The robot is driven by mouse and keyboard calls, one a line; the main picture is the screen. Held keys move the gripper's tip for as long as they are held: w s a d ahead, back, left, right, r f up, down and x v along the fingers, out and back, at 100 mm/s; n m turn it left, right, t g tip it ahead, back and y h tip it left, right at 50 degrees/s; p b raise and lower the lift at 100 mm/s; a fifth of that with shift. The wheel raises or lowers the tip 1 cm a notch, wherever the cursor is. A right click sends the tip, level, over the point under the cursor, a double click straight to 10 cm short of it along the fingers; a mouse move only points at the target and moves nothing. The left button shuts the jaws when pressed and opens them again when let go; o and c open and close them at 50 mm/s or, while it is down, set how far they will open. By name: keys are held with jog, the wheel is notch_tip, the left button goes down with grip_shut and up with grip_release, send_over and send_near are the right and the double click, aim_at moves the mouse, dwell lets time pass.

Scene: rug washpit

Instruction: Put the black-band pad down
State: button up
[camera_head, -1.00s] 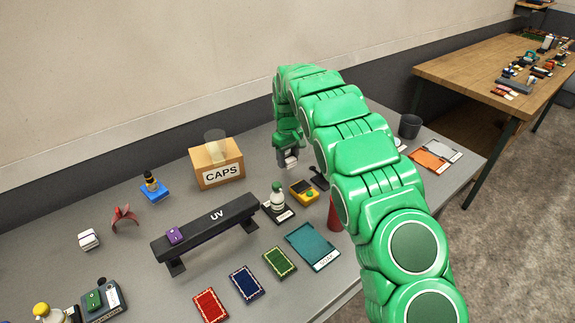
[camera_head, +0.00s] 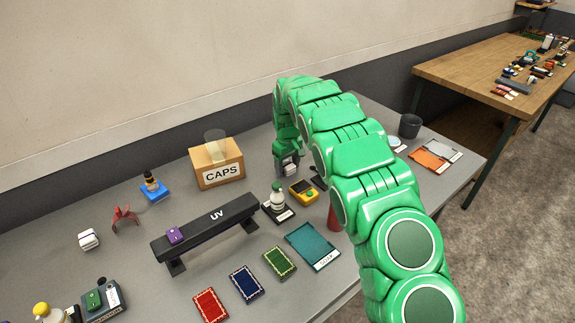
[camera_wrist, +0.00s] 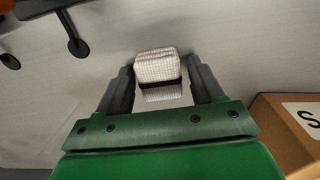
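The black-band pad (camera_wrist: 157,66), a white woven block with a dark band, lies between the fingers of my gripper (camera_wrist: 161,76) in the wrist view. The fingers stand apart, with a narrow gap showing beside the pad, so my gripper looks open around it. In the head view the pad (camera_head: 290,170) is low at my gripper (camera_head: 288,166), at the grey table behind the yellow device. It seems to rest on the table, but the contact is not clear.
The CAPS box (camera_head: 218,165) stands left of my gripper. A green-capped bottle (camera_head: 278,199) and a yellow device (camera_head: 303,192) are in front. The black UV bar (camera_head: 208,226) lies further left. Another white block (camera_head: 88,239) sits at far left. A dark cup (camera_head: 409,126) stands right.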

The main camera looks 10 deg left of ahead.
aim_at(288, 165)
jog(key=shift+o, duration=0.5)
notch_tip(288, 165, up, 12)
jog(key=shift+r, duration=0.15)
dwell(0.3)
